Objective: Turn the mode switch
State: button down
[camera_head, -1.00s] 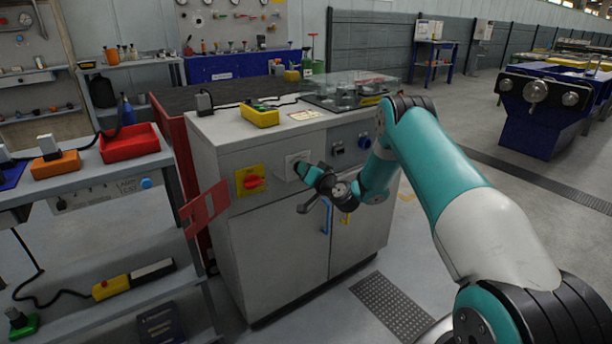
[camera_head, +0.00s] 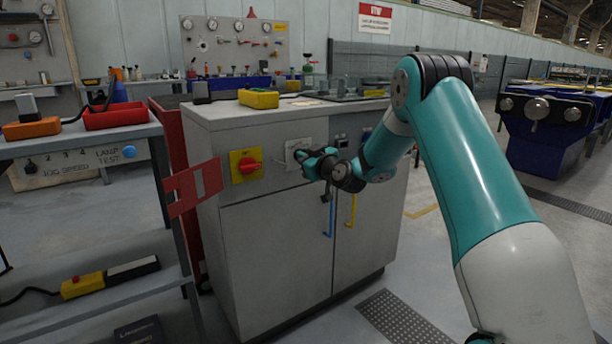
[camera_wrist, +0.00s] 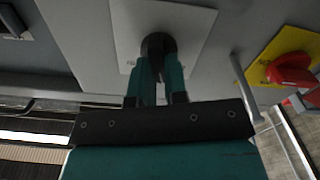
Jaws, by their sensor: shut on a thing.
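The mode switch (camera_wrist: 158,43) is a dark round knob on a light square plate (camera_wrist: 90,25) on the grey cabinet's front. The plate also shows in the head view (camera_head: 292,147), where my gripper mostly hides the knob. My gripper (camera_wrist: 159,68) has its teal fingers on either side of the knob and is shut on it. In the head view my gripper (camera_head: 308,158) reaches the panel from the right. The knob's marks and pointer direction cannot be read.
A red rotary switch (camera_head: 249,166) on a yellow plate sits left of the mode switch. A blue handle (camera_head: 330,217) and a yellow handle (camera_head: 351,209) hang below on the doors. A red bracket (camera_head: 196,187) juts out at the cabinet's left. A yellow box (camera_head: 258,98) lies on top.

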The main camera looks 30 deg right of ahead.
jog(key=n+b, duration=0.2)
jog(key=b, duration=0.1)
jog(key=n+b, duration=0.3)
jog(key=b, duration=0.1)
jog(key=shift+a+f, duration=0.1)
jog(key=shift+f, duration=0.1)
jog(key=shift+r+b, duration=0.15)
jog(key=shift+b, duration=0.3)
jog(key=c, duration=1.1)
grip_release()
jog(key=shift+c, duration=0.2)
